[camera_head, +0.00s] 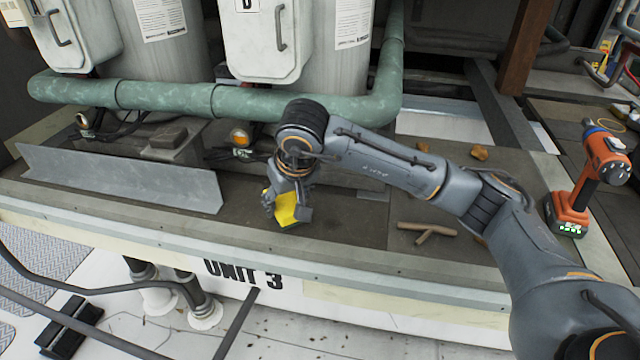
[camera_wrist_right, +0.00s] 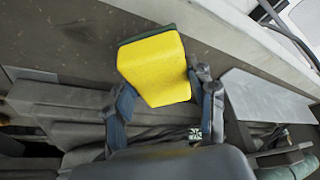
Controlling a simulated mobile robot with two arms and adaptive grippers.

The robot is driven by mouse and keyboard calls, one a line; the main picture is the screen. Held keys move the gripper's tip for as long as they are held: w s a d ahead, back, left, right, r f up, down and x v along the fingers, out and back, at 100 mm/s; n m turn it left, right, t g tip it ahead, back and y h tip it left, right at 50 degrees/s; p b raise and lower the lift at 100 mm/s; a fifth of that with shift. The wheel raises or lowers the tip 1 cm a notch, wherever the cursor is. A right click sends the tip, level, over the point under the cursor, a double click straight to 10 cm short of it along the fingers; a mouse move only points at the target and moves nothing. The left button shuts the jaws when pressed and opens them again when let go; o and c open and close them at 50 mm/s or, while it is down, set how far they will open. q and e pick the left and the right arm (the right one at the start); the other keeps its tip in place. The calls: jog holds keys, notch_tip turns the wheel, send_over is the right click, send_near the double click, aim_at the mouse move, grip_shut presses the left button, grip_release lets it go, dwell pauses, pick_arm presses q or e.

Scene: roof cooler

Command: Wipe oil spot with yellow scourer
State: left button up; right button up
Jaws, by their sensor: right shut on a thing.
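The yellow scourer (camera_head: 287,206) is a block with a dark green side, held between the fingers of my right gripper (camera_head: 287,205) low over the dark platform top (camera_head: 347,222). In the right wrist view the scourer (camera_wrist_right: 155,70) sits between the two fingers of the right gripper (camera_wrist_right: 165,100), which are shut on it. I cannot tell whether the scourer touches the surface. I cannot make out the oil spot in either view. My left gripper is not in view.
A grey metal angle strip (camera_head: 120,178) lies on the platform left of my right gripper. A green pipe (camera_head: 240,103) runs behind. A forked brown stick (camera_head: 428,232) lies to the right. An orange power drill (camera_head: 585,185) stands at the far right.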

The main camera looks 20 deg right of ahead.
notch_tip(320, 180, up, 3)
jog(key=shift+s+a+p, duration=0.1)
jog(key=shift+s+p, duration=0.05)
jog(key=shift+p, duration=0.4)
jog(key=shift+r+p, duration=0.3)
jog(key=shift+r, duration=0.25)
